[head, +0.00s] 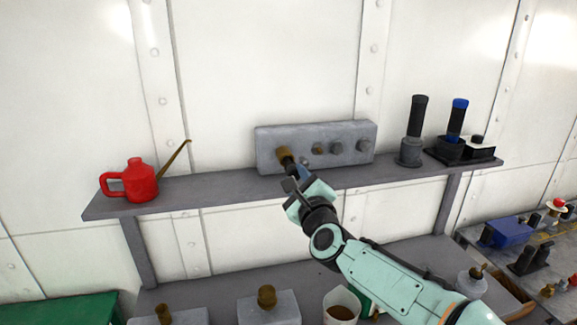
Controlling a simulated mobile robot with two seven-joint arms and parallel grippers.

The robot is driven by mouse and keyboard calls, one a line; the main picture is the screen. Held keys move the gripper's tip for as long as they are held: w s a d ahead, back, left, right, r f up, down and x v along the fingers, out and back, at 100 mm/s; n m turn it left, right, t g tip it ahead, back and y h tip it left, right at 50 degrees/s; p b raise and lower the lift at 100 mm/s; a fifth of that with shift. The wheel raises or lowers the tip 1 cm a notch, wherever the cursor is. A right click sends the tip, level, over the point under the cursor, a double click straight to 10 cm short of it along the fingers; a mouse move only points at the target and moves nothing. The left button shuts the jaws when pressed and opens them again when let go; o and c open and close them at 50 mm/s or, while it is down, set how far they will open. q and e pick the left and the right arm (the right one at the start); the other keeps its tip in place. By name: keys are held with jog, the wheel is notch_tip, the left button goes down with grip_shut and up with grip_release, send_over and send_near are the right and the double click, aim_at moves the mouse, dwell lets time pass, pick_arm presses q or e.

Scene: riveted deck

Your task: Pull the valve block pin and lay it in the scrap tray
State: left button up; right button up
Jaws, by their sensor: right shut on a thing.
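The valve block (262,147) is a grey box on the grey shelf, with a row of round fittings on its front. My right gripper (291,165) reaches up to the left end of its front face. It is shut on a brownish pin (284,152), whose head shows at the block's face; whether the pin is still seated in the block I cannot tell. My left gripper is not in view. I cannot make out a tray that is clearly the scrap tray.
A red oil can (141,183) with a long spout stands left on the shelf (230,186). Dark cylinders (414,125) stand to the right. Below are grey blocks with brown knobs (266,297), a white cup (341,304) and a green box (75,308). A cluttered bench (548,262) is far right.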

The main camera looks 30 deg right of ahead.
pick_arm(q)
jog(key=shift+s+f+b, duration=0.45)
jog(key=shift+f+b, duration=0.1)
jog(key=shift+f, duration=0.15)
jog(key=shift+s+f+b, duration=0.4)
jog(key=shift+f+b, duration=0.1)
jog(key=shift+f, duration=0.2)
pick_arm(e)
jog(key=shift+v, duration=2.25)
